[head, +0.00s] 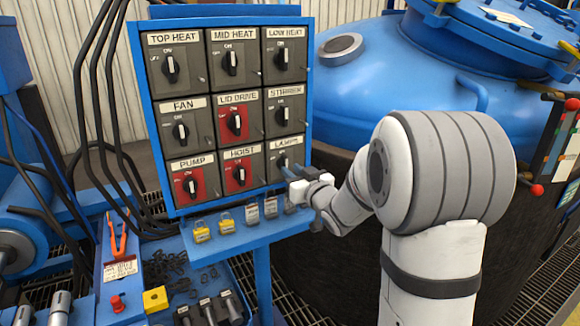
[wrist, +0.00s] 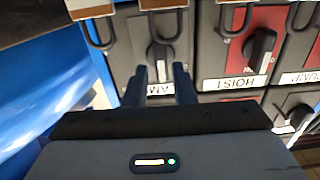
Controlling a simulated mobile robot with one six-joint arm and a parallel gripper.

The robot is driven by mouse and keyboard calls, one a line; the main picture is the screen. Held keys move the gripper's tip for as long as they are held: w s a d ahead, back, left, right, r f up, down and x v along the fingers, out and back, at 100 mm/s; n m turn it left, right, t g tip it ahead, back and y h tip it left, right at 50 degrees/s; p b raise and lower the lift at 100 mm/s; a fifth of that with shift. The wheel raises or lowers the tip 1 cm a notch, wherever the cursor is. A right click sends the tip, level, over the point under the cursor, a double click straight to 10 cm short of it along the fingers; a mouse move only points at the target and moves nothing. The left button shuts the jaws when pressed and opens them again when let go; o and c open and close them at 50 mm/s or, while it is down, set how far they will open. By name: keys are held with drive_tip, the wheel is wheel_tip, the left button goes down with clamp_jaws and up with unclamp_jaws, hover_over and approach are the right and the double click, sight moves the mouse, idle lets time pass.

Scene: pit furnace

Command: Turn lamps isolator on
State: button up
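The lamps isolator (head: 282,158) is the grey-faced switch at the bottom right of the blue panel in the head view, with a dark rotary knob. My gripper (head: 287,171) is in front of it and hides part of its face. In the wrist view, which is upside down, the lamps knob (wrist: 159,54) shows between and just beyond the fingertips of my gripper (wrist: 161,72). The fingers are apart, with visible gaps on both sides of the knob. The label is partly covered by the fingers. The knob's exact setting is hard to tell.
The red-faced hoist isolator (head: 240,174) is beside the lamps one, with the stirrer isolator (head: 283,115) above it. Several padlocks, including a yellow one (head: 227,221), hang below the panel. A blue furnace vessel (head: 400,85) stands behind my arm on the right.

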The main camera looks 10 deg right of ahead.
drive_tip(key=v, duration=0.4)
drive_tip(key=shift+s, duration=0.1)
drive_tip(key=s+d+r+m+g+h+p, duration=0.3)
drive_tip(key=s+r+g+h+p, duration=0.3)
drive_tip(key=s+r+p, duration=0.5)
drive_tip(key=s+a+r+g+p, duration=0.2)
drive_tip(key=s+g+p, duration=0.2)
drive_tip(key=s, duration=0.6)
drive_tip(key=s+a+r+g+p, duration=0.1)
drive_tip(key=s+g+p, duration=0.3)
drive_tip(key=s+p, duration=0.4)
drive_tip(key=shift+s+a+r+g+p, duration=0.35)
drive_tip(key=shift+s+r, duration=0.5)
drive_tip(key=shift+s, duration=0.3)
drive_tip(key=shift+s, duration=0.1)
